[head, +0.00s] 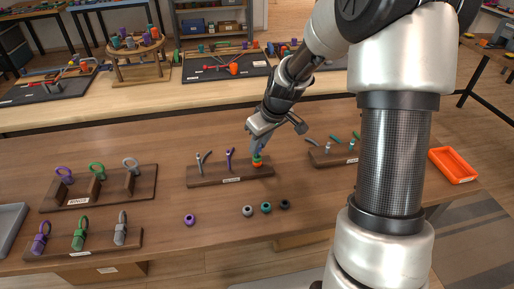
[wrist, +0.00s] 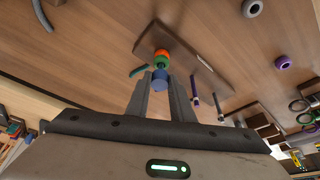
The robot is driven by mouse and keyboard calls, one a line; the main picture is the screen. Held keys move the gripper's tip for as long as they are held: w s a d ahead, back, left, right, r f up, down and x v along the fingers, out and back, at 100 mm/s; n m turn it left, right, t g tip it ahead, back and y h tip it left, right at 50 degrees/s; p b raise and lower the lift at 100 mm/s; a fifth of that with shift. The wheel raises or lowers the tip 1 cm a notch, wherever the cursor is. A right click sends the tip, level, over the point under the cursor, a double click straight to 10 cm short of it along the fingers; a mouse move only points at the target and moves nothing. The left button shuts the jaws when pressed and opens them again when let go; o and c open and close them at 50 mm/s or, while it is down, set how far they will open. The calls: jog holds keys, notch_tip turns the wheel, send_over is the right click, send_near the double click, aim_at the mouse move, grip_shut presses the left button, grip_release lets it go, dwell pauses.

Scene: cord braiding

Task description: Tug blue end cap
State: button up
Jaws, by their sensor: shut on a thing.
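The blue end cap (wrist: 160,80) sits between the two fingertips of my gripper (head: 257,150) in the wrist view. My gripper is shut on it. Beyond the cap, in line with it, are a green piece (wrist: 161,61) and an orange piece (wrist: 162,53). This stack stands at the right end of a dark wooden board (head: 215,178) with a white label. In the head view the fingers mostly hide the blue cap, while the orange piece (head: 257,163) shows just below them.
A purple cord (head: 230,158) and a grey cord (head: 203,162) stand on the same board. Loose rings, including a purple one (head: 189,219) and a teal one (head: 266,207), lie in front. Racks of coloured loops stand left. An orange tray (head: 453,165) is at right.

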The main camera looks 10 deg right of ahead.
jog(key=shift+f, duration=0.1)
jog(key=o, duration=1.2)
jog(key=shift+p+v, duration=1.75)
jog(key=shift+v, duration=1.25)
